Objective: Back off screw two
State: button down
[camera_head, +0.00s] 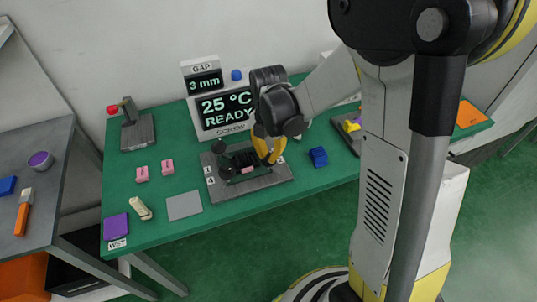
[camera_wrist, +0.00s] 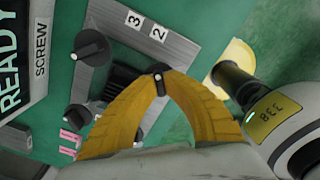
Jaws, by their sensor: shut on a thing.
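The grey screw fixture (camera_head: 262,186) lies on the green bench, with black knobs on its corners and a dark block at its centre. It also shows in the wrist view (camera_wrist: 190,48), where the labels 3 (camera_wrist: 135,18) and 2 (camera_wrist: 158,32) sit along one edge. My gripper (camera_wrist: 160,82), with yellow fingers, is shut on a black knob (camera_wrist: 159,69) on the side of those labels; the fingers hide most of it. In the head view my gripper (camera_head: 268,160) is over the fixture's right side. Two other knobs (camera_wrist: 91,46) (camera_wrist: 78,117) are clear of the fingers.
A display (camera_head: 225,108) reading 25 °C READY stands behind the fixture, with a 3 mm gap sign (camera_head: 204,83). Pink blocks (camera_head: 154,171) and a grey square (camera_head: 184,205) lie to the left. A blue block (camera_head: 318,157) lies close on the right.

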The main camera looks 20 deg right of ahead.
aim_at(268, 155)
jog(key=shift+n, duration=0.7)
jog(key=c, duration=1.5)
grip_release()
notch_tip(268, 155, up, 12)
